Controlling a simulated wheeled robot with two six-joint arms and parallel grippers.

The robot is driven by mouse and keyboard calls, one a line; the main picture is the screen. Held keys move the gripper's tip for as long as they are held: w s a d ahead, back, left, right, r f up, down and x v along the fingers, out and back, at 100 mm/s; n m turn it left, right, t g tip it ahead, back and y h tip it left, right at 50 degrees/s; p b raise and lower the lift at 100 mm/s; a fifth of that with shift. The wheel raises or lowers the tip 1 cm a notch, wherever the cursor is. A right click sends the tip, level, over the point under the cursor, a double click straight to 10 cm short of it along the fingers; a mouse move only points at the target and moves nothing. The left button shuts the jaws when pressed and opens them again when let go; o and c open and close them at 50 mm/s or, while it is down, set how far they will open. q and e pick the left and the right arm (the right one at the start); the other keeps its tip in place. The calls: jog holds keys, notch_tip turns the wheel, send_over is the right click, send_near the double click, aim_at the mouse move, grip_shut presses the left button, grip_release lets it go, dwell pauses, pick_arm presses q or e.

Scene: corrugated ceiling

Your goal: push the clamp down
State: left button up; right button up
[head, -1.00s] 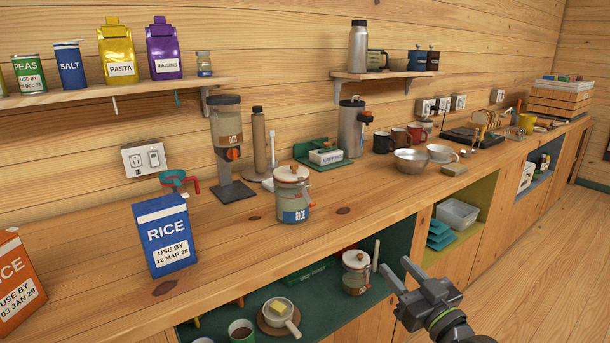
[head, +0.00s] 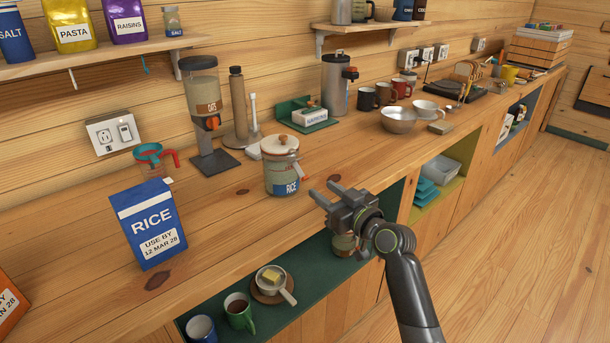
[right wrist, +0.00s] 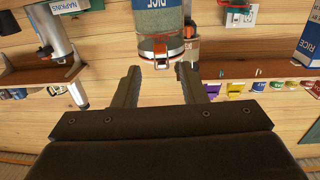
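The glass rice jar (head: 282,178) stands upright on the counter, with a pale lid, a wooden knob and a blue RICE label. Its clamp (head: 299,171) is a small lever on the right side, below the lid rim. In the right wrist view, where the scene appears upside down, the jar (right wrist: 158,18) is straight ahead, and the metal clamp (right wrist: 161,60) shows by an orange seal. My right gripper (head: 321,188) is open and empty, just right of the jar and apart from it. I cannot tell the clamp's exact position. My left gripper is not in view.
A blue rice box (head: 148,226) stands left of the jar. A dispenser (head: 206,118) and a white block on a green stand (head: 309,116) are behind. A metal bowl (head: 398,120) sits to the right. The shelf below holds a pan (head: 270,282) and mugs.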

aim_at(305, 180)
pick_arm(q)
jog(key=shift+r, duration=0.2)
pick_arm(e)
jog(key=x, duration=0.8)
jog(key=shift+w, duration=0.15)
